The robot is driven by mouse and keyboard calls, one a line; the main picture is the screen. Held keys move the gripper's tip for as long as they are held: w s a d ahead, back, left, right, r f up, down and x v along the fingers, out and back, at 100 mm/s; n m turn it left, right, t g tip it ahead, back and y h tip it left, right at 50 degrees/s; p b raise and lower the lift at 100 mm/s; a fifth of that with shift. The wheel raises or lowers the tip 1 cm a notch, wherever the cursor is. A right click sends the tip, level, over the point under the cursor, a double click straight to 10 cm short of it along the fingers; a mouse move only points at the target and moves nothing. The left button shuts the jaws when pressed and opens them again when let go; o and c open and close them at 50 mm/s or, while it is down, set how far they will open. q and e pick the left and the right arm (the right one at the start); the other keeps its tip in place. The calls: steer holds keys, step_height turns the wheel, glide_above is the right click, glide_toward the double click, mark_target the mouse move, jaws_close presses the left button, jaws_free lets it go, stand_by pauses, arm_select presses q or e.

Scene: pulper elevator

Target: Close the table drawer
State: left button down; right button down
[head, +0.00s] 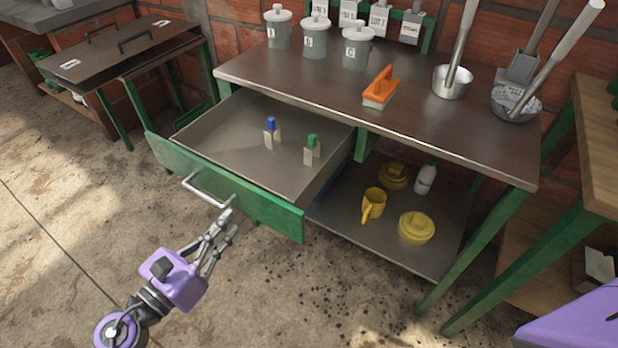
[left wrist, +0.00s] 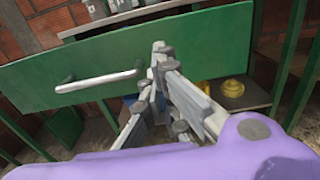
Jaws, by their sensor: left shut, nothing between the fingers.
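The table drawer (head: 225,185) is pulled out from the brown-topped table (head: 330,98), its green front facing me. A silver bar handle (head: 207,190) is on that front. My left gripper (head: 229,218) is shut and empty, just in front of the drawer front and right of the handle. In the left wrist view the green front (left wrist: 200,50) and handle (left wrist: 98,82) show beyond the fingers; I cannot tell whether they touch. My right gripper is out of view.
Grey lidded pots (head: 314,38), an orange-handled brush (head: 380,88) and metal scoops (head: 453,80) stand on the tabletop. The lower shelf (head: 345,238) holds yellow containers (head: 416,228) and a white bottle (head: 426,178). Concrete floor (head: 60,230) in front is clear.

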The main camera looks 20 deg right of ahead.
mark_target(247, 203)
arm_select(q)
steer(key=x, duration=0.4)
steer(key=shift+d, duration=0.1)
